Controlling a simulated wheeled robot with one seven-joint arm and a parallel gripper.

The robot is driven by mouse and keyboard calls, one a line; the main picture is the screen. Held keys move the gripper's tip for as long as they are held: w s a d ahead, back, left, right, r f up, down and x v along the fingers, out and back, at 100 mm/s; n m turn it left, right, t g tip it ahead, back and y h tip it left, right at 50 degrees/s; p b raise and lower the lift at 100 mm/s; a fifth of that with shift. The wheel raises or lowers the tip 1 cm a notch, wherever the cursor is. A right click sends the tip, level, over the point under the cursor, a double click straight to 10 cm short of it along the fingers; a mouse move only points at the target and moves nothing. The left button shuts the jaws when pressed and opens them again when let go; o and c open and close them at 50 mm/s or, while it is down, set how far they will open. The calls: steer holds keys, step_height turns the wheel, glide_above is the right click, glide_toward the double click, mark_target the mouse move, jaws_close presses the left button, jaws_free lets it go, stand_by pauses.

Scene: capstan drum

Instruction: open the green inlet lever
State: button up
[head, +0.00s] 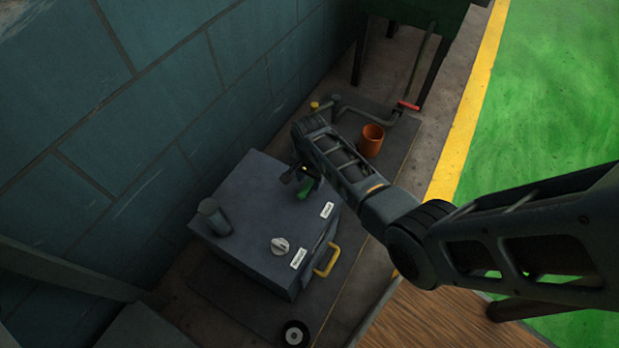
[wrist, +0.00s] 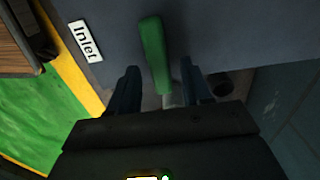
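The green inlet lever (head: 305,188) stands on top of a dark grey box (head: 250,200), near its far right corner. In the wrist view the green lever (wrist: 153,52) lies between the two fingers of my gripper (wrist: 160,85), with a visible gap on each side. My gripper (head: 297,178) is open at the lever in the head view, partly hidden by my own arm. A white label reading "Inlet" (wrist: 85,41) lies beside the lever. The lever's base is mostly hidden by the gripper.
The box also carries a round pale knob (head: 280,246), a grey cylinder (head: 213,217) and a yellow handle (head: 328,260) on its side. An orange cup (head: 370,140) and a crank with a red grip (head: 407,106) lie beyond. A tiled wall (head: 150,90) is at left.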

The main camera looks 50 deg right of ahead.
jaws_close()
